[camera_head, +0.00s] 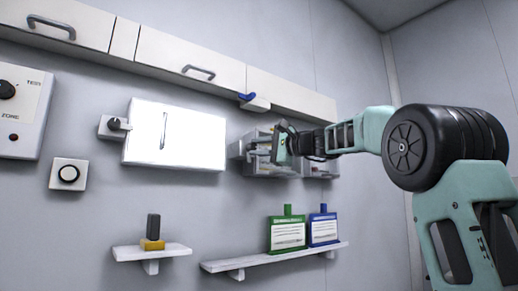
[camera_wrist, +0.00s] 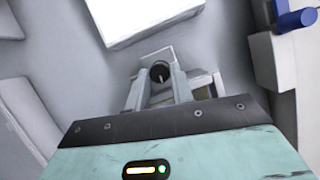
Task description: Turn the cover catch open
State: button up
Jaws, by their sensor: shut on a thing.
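The catch (camera_wrist: 160,70) is a dark round knob with a pale mark, on a small light plate beside the panel. My gripper (camera_wrist: 160,82) has its two grey fingers closed on either side of this knob. A similar dark knob on a plate (camera_head: 115,125) sits at the panel's left edge.
A grey box (camera_head: 318,166) is on the wall behind my gripper. A white block with a blue handle (camera_head: 247,97) is above. Cabinets (camera_head: 190,55) run along the top. Below, a shelf (camera_head: 275,257) holds green and blue tagged items; a smaller shelf (camera_head: 150,252) is left.

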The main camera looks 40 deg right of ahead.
jog(key=o, duration=1)
jog(key=shift+s+d, duration=0.1)
jog(key=b+v, duration=0.4)
jog(key=v, duration=1.3)
jog(key=shift+s, duration=0.1)
